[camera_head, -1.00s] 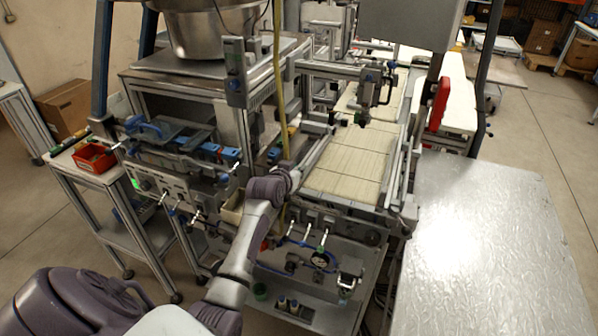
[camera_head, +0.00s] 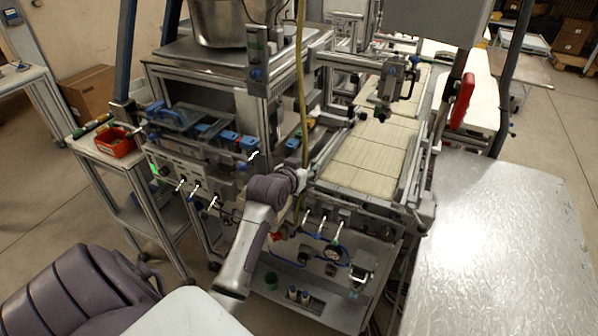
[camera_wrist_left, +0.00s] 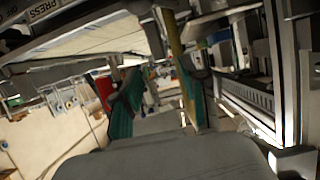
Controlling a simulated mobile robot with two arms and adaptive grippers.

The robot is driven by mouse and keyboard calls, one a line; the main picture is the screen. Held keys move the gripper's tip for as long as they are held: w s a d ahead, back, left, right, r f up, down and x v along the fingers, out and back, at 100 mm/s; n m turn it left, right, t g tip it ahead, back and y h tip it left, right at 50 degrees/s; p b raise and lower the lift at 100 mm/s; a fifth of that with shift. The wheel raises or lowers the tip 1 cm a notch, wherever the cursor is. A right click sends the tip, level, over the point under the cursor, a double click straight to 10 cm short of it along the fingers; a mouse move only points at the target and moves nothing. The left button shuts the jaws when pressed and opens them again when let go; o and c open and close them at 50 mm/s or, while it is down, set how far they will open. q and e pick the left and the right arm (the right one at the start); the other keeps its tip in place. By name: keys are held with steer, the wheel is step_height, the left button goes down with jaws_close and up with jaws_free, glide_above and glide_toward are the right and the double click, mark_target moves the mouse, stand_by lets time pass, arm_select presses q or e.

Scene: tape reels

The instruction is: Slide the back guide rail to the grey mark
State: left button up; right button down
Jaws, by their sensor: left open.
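The conveyor (camera_head: 365,165) with a cream slatted belt runs away from me in the head view. A rail (camera_head: 337,146) runs along its left side and another (camera_head: 413,165) along its right side. I cannot tell which is the back guide rail, and I cannot make out a grey mark. My left arm reaches to the near left corner of the conveyor. In the left wrist view my left gripper (camera_wrist_left: 158,100) is open, with teal-padded fingers apart and nothing clearly held. Its fingertips are hard to see in the head view. My right gripper is not in view.
A yellow hose (camera_head: 301,75) hangs just beside my left wrist. A metal bowl (camera_head: 224,22) stands on the machine at the left. A red bin (camera_head: 116,142) sits on a side stand. A bare metal table (camera_head: 500,235) is at the right.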

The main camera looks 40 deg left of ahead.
arm_select(q)
steer(key=v, duration=0.5)
stand_by(0.4)
steer(key=s+d+f+m+g+h, duration=0.2)
steer(key=s+d+f+m+g, duration=0.15)
steer(key=s+d+f, duration=0.65)
steer(key=s+d+f+m+g+h, duration=0.1)
steer(key=s+d+g, duration=0.3)
steer(key=s, duration=0.5)
steer(key=s+d+f+g, duration=0.1)
steer(key=s+d+g, duration=0.1)
steer(key=s+d, duration=0.55)
steer(key=s+a+f+g+b, duration=0.1)
steer(key=s+f+b, duration=0.1)
steer(key=f, duration=1.4)
steer(key=s+f+g+b, duration=0.1)
steer(key=s+f+b, duration=0.15)
steer(key=f, duration=1.45)
steer(key=s+a+f+b, duration=0.1)
steer(key=s+a+f, duration=0.2)
steer(key=s+f, duration=1.2)
steer(key=shift+s+f+b, duration=0.35)
steer(key=shift+f+b, duration=0.05)
steer(key=shift+f, duration=0.05)
